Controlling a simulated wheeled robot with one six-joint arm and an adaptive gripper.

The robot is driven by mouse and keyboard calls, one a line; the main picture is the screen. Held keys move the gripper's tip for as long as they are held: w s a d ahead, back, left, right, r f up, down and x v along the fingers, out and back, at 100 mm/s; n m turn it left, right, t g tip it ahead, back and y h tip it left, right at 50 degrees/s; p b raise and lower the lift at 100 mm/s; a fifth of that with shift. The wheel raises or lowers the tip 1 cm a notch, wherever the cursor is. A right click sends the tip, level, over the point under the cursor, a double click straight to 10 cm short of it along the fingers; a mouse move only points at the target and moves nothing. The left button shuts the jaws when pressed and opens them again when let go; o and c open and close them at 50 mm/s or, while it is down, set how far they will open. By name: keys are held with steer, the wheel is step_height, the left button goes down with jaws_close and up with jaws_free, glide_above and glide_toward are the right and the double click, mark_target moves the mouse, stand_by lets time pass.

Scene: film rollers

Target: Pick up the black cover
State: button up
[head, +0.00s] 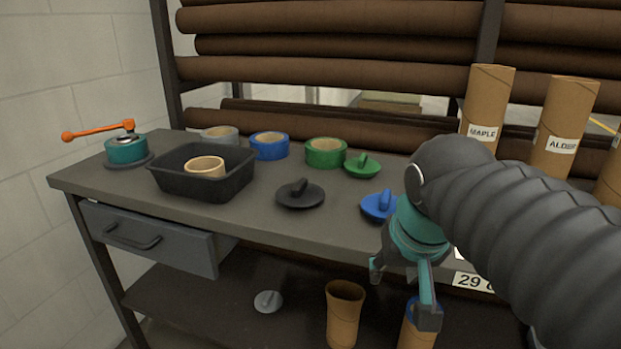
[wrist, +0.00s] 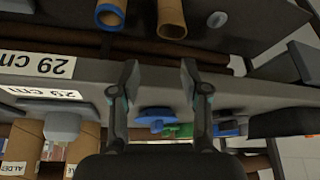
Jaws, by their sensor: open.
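The black cover (head: 300,195) is a flat dark disc with an upright grip tab. It lies on the grey workbench (head: 225,217) in the head view, right of the black tray and left of the blue cover (head: 380,206). My gripper (head: 402,295) is open and empty, pointing down in front of the bench's front edge, to the right of and nearer than the black cover. The wrist view shows the two spread fingers (wrist: 160,78) with nothing between them. I cannot clearly make out the black cover in the wrist view.
A black tray (head: 161,181) holds a cardboard ring (head: 205,168). A green cover (head: 363,166) and several tape-like rolls stand behind. Cardboard tubes (head: 488,98) stand at right. Below, a shelf holds a grey cover (head: 268,301) and tubes (head: 345,312).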

steer(key=w+a+r+m, duration=0.1)
steer(key=w+a+r, duration=0.6)
steer(key=w+r, duration=0.3)
steer(key=m+h, duration=0.2)
steer(key=m, duration=0.1)
glide_toward(300, 183)
steer(key=w+f+b, duration=0.1)
steer(key=w+f, duration=0.1)
steer(key=f, duration=0.1)
steer(key=shift+d+g+b, duration=0.2)
steer(key=shift+g+b, duration=0.15)
steer(key=shift+g, duration=0.05)
steer(key=shift+b+x, duration=0.35)
steer(key=shift+x, duration=2.4)
steer(key=shift+s+d, duration=0.1)
jaws_close()
